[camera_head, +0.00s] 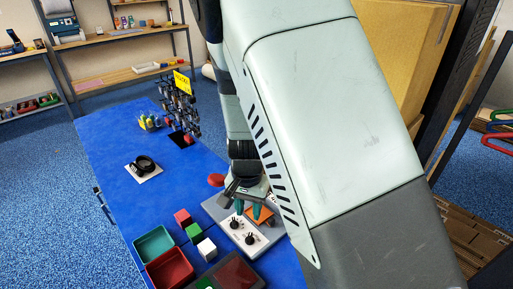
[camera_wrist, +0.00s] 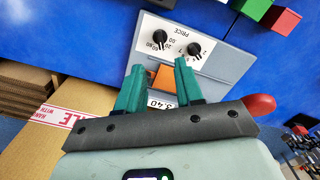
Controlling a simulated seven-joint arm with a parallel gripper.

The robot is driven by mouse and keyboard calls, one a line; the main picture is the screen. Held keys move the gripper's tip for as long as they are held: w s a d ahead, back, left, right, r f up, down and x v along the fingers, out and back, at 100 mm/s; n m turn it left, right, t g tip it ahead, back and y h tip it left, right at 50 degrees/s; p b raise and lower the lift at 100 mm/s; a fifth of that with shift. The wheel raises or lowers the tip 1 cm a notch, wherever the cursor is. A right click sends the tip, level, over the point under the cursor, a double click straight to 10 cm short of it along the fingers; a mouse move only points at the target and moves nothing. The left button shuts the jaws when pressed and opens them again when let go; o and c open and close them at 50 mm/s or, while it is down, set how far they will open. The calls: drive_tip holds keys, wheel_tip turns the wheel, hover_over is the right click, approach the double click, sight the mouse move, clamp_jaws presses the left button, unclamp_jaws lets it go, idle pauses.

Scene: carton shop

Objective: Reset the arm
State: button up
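My gripper (camera_head: 250,211) hangs over the grey price device, with most of my arm filling the right half of the head view. In the wrist view, the two teal fingers of my gripper (camera_wrist: 158,66) stand apart with nothing held between them. The grey device (camera_wrist: 222,62) lies beyond the fingertips, with a white plate marked PRICE and two black knobs (camera_wrist: 159,38). An orange patch and part of a number display show between the fingers. The device's plate also shows in the head view (camera_head: 243,232). Whether the fingers touch the device is unclear.
Red (camera_head: 182,216), green (camera_head: 194,234) and white (camera_head: 207,249) blocks lie left of the device, near a green tray (camera_head: 137,243) and a red tray (camera_head: 190,277). A red button (camera_head: 216,180) and a dark rack (camera_head: 181,115) stand farther back.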

drive_tip(key=s+d+r+n+t+y, duration=0.1)
drive_tip(key=s+d+r, duration=0.15)
drive_tip(key=r, duration=0.75)
drive_tip(key=s+d+r+n+t+y, duration=0.1)
drive_tip(key=d+r, duration=0.3)
drive_tip(key=r, duration=0.6)
drive_tip(key=s+d+r+t+h, duration=0.1)
drive_tip(key=s+d+r, duration=0.3)
drive_tip(key=s, duration=0.3)
drive_tip(key=s+d+r+n+t+h, duration=0.1)
drive_tip(key=s+d+r+t, duration=0.1)
drive_tip(key=s+d+r, duration=0.3)
drive_tip(key=shift+s+r+t, duration=0.3)
drive_tip(key=shift+s+r, duration=0.3)
drive_tip(key=shift+s, duration=0.5)
